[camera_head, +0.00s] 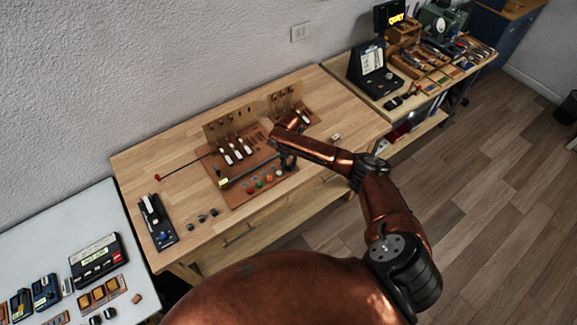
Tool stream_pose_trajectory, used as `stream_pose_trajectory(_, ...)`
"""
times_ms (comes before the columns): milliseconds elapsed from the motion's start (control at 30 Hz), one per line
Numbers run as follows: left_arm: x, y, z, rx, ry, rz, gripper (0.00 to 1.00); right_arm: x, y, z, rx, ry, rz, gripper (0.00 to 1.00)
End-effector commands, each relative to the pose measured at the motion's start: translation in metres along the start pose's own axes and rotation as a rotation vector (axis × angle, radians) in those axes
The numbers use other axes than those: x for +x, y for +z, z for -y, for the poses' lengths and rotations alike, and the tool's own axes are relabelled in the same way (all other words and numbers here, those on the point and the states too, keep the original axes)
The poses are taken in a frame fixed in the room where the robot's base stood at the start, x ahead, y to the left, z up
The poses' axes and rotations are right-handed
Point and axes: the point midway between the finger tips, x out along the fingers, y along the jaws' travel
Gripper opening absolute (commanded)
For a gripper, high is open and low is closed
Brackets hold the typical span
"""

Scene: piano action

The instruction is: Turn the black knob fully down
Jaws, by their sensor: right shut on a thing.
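A reddish-brown piano action board (237,197) lies on the wooden workbench, with several white-tipped keys or hammers and a dark rail (245,174) across it. My right gripper (287,161) is at the right end of this rail, above the board, pointing down. It is shut on a small dark thing, which appears to be the black knob; the fingers mostly hide it, and its turn angle cannot be told. My left gripper is out of view.
Several coloured round pieces (258,183) sit along the board's front. A red-tipped rod (183,168) lies to the left. A black device (157,222) and several small black pieces (201,217) lie at the bench's left. The bench's front right (345,120) is largely clear.

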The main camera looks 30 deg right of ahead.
Motion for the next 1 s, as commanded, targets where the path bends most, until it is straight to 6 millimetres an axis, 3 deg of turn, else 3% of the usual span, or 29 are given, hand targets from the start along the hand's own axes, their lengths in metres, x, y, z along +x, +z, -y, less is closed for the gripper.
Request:
stream_pose_trajectory(400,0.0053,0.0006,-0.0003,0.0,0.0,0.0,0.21,-0.0014,0.0014,-0.0008,-0.175,0.002,0.003,0.0)
stream_pose_trajectory(933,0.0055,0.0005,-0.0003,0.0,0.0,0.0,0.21,-0.0019,0.0013,-0.001,-0.196,0.002,0.003,0.0)
stream_pose_trajectory(967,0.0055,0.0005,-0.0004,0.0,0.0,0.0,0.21,-0.0019,0.0013,-0.001,-0.196,0.002,0.003,0.2)
stream_pose_trajectory(1000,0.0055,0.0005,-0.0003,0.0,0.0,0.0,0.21,-0.0019,0.0013,-0.001,-0.195,0.002,0.003,0.23)
